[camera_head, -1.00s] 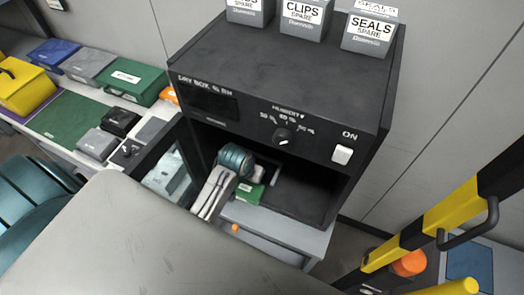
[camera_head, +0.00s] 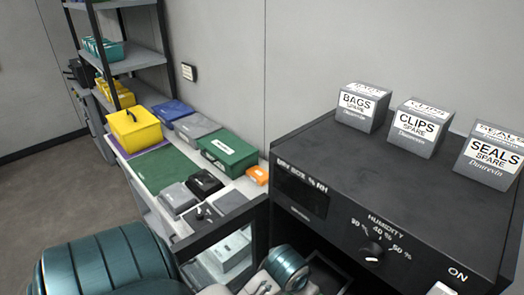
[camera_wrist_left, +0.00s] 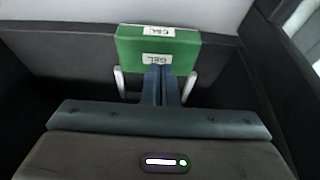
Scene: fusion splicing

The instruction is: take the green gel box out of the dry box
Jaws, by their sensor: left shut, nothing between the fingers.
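The green gel box (camera_wrist_left: 160,48), with white GEL labels, shows in the left wrist view inside the dark chamber of the dry box (camera_head: 385,200). My left gripper (camera_wrist_left: 161,70) is shut and empty, its two dark blue fingers side by side. Its tips overlap the front face of the gel box in the picture; I cannot tell whether they touch it. A light grey upright stands at each side below the box. In the head view the gel box is out of sight, and only my left wrist shows at the bottom by the chamber. My right gripper is not in view.
The dry box's glass door (camera_head: 228,258) stands open at left. Spare boxes for bags (camera_head: 362,107), clips (camera_head: 416,127) and seals (camera_head: 490,155) stand on top. The bench at left holds a green case (camera_head: 228,151), a yellow case (camera_head: 134,129) and an orange box (camera_head: 257,175).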

